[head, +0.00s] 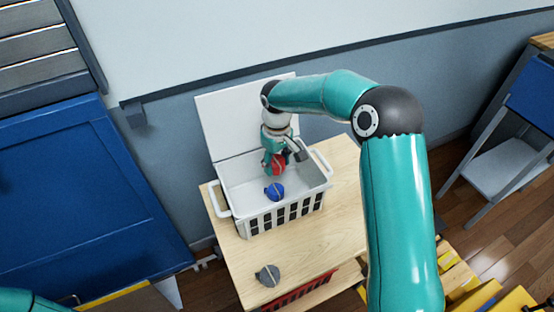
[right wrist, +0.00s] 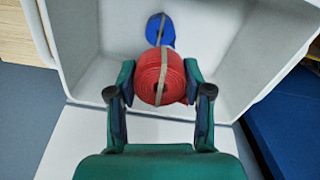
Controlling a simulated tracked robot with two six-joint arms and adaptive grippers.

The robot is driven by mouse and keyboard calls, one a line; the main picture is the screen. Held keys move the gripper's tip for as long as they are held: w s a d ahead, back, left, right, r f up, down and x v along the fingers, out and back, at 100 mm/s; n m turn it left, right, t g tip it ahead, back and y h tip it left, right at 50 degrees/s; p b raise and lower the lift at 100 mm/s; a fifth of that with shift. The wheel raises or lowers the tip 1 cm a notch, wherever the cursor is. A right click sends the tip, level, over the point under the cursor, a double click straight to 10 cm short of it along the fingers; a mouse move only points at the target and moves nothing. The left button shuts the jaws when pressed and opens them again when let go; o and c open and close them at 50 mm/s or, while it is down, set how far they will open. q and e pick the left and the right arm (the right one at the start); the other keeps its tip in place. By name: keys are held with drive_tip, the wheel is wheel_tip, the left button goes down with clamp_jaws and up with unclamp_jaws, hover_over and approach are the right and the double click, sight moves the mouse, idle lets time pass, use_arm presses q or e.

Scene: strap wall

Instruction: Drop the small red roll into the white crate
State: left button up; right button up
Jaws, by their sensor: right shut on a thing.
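The small red roll (right wrist: 158,78) has a pale band around it. My right gripper (right wrist: 160,84) is shut on it, with one finger on each side in the right wrist view. In the head view the red roll (head: 278,164) hangs below the right gripper (head: 275,158), over the inside of the white crate (head: 282,214). The crate stands on a wooden table, its lid open and leaning at the back. A blue roll (head: 274,192) lies inside the crate; it also shows in the right wrist view (right wrist: 153,30). My left gripper is out of view.
A grey roll (head: 267,275) lies on the light wooden table (head: 335,235) in front of the crate. A red crate (head: 300,295) shows below the table's front edge. A blue panel (head: 75,195) stands at left. The tabletop right of the crate is clear.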

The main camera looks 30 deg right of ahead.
sight(277, 161)
drive_tip(key=shift+f, duration=0.75)
drive_tip(key=o, duration=1.1)
drive_tip(key=shift+r, duration=0.15)
wheel_tip(277, 161, up, 12)
drive_tip(key=shift+f, duration=0.15)
